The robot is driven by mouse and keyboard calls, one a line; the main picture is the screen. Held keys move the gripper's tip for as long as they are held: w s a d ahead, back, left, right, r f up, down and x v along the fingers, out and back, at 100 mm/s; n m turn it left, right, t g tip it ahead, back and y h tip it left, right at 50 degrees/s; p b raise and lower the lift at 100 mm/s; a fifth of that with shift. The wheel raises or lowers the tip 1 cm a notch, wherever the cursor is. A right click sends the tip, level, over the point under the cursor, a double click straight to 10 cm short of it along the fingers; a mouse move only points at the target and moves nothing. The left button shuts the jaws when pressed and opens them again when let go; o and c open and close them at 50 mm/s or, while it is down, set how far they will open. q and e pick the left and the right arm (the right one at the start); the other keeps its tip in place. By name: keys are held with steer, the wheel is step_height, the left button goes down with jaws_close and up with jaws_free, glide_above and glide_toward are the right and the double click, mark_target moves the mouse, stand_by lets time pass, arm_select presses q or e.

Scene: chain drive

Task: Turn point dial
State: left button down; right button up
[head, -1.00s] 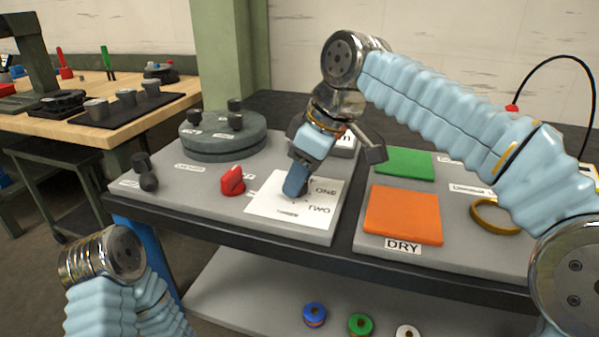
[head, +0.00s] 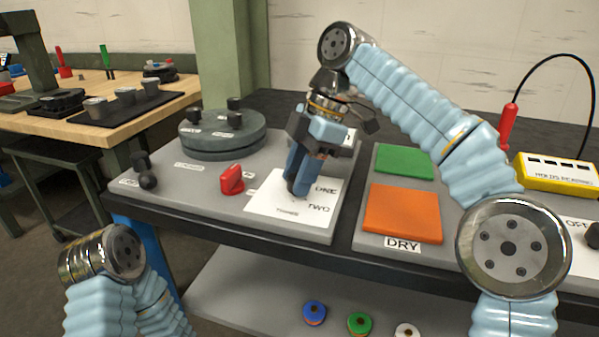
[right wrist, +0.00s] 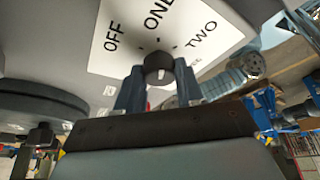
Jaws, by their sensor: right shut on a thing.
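The point dial is a small dark round knob (right wrist: 158,68) on a white card (head: 264,207) marked OFF, ONE, TWO and a third word, on the grey panel. My right gripper (head: 298,190) reaches down onto the card and hides the knob in the head view. In the right wrist view its two blue fingers (right wrist: 157,82) stand on either side of the knob, shut on it. A light pointer mark on the knob is too small to read surely. My left gripper is out of view; only my left arm shows at the lower left.
A red switch (head: 231,180) stands just left of the card, and a grey round plate with black knobs (head: 222,137) lies behind it. Orange (head: 402,212) and green (head: 404,161) pads lie to the right. A yellow meter (head: 555,173) and red probe (head: 507,125) are farther right.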

steer(key=shift+n, duration=0.4)
steer(key=o, duration=1)
steer(key=shift+o, duration=0.2)
